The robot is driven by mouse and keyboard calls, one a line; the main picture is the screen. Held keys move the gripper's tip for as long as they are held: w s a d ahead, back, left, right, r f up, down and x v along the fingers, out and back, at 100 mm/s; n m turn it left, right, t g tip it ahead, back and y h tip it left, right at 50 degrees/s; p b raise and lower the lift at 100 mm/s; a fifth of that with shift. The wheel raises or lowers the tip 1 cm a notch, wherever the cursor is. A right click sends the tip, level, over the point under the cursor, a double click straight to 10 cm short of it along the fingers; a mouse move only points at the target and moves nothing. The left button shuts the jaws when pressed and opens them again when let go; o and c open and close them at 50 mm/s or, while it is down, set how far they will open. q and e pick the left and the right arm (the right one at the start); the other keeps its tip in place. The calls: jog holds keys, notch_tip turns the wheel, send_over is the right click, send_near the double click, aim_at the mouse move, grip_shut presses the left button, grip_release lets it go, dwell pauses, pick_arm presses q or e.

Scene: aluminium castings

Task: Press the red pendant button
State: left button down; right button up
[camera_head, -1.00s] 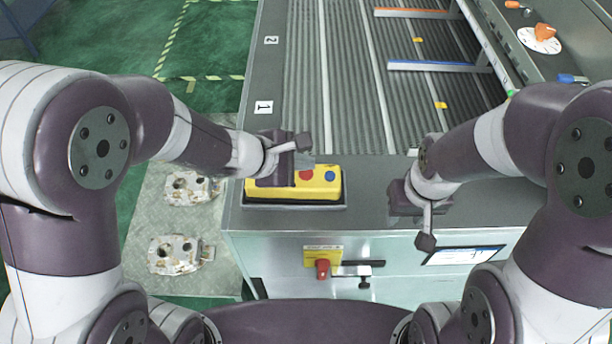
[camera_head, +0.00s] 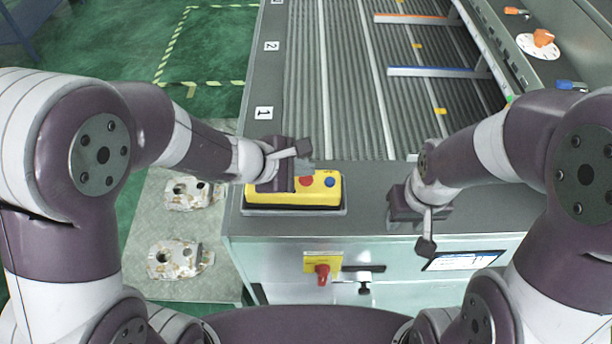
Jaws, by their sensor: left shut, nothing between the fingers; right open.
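The yellow pendant box (camera_head: 322,196) lies in a grey tray at the near left corner of the machine's top. The red button (camera_head: 306,181) shows on its upper face, with a blue button (camera_head: 330,182) to its right. My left gripper (camera_head: 288,182) is shut and empty, over the left part of the pendant, just left of the red button. It hides that part of the box. I cannot tell whether it touches the pendant. My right gripper (camera_head: 405,212) is open and empty above the grey top, well right of the pendant.
A ribbed conveyor bed (camera_head: 350,100) with blue (camera_head: 430,71) and orange (camera_head: 412,18) bars lies behind. A red rotary switch (camera_head: 322,272) is on the front panel. Castings (camera_head: 178,258) lie on a plate at left.

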aim_at(302, 182)
pick_arm(q)
jog(key=shift+f, duration=0.1)
dwell(0.8)
jog(key=shift+f+b, duration=0.35)
jog(key=shift+b, duration=0.3)
jog(key=shift+f+b, duration=0.5)
jog(key=shift+b, duration=0.05)
dwell(0.4)
jog(key=shift+r, duration=0.15)
jog(key=shift+r+p, duration=0.65)
jog(key=shift+r, duration=0.15)
notch_tip(302, 182, up, 5)
jog(key=p, duration=0.4)
dwell(0.4)
